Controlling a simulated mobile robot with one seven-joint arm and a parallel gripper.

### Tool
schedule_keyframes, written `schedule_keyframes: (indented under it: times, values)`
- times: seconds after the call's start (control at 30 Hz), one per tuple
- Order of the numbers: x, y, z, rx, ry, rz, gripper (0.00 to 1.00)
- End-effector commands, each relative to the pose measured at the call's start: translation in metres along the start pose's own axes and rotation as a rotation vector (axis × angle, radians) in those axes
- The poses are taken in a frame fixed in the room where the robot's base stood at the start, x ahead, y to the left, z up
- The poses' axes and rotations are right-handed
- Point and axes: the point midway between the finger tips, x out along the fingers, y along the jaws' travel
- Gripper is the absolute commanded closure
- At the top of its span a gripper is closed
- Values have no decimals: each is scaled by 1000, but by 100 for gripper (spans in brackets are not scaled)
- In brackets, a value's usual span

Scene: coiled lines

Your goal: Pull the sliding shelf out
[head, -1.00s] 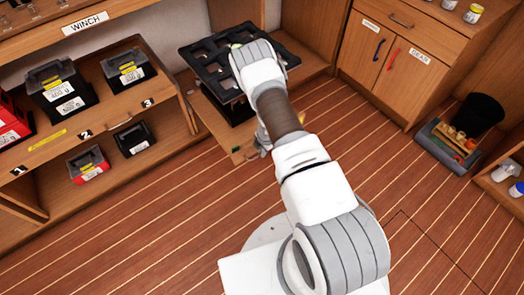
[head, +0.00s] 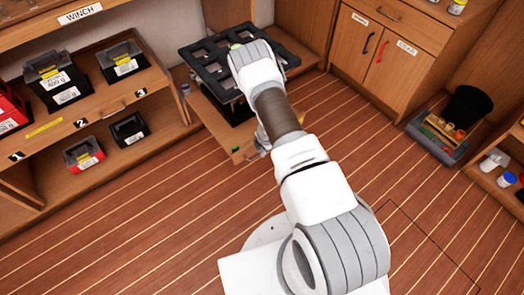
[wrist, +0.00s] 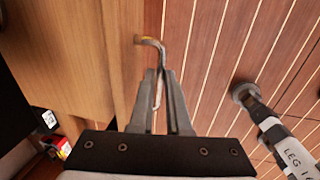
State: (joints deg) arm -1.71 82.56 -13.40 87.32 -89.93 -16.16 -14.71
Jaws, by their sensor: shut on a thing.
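The sliding shelf (head: 214,124) is a wooden board standing partly out of the cabinet at the back, with a black slotted crate (head: 205,73) on it. In the wrist view the shelf's wood (wrist: 75,45) fills the left side. A bent metal handle (wrist: 151,41) sits at its front edge. My gripper (wrist: 160,76) is shut on this handle, its narrow fingers close together around its lower part. In the head view my arm hides part of the crate and shelf, and the fingertips are hard to see.
The striped wooden floor (head: 140,230) is clear in front. To the left is a shelf unit with black boxes (head: 60,80) and a red box (head: 84,154). At right stand a closed cabinet (head: 375,50) and a floor tray (head: 437,138) with a black bucket (head: 467,107).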

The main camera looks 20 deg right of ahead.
Motion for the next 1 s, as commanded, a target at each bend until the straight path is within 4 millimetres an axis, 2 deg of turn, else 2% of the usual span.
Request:
schedule_keyframes:
  times: [0.43, 0.47, 0.6, 0.87, 1.0]
  values:
    - [1, -2, 0, 1, 0, -4, 100]
    - [1, -2, 0, 1, 0, -3, 80]
    - [1, -1, 0, 1, 0, -2, 55]
    - [0, 0, 0, 0, 0, 0, 55]
    - [-9, 1, 0, 1, -1, 2, 55]
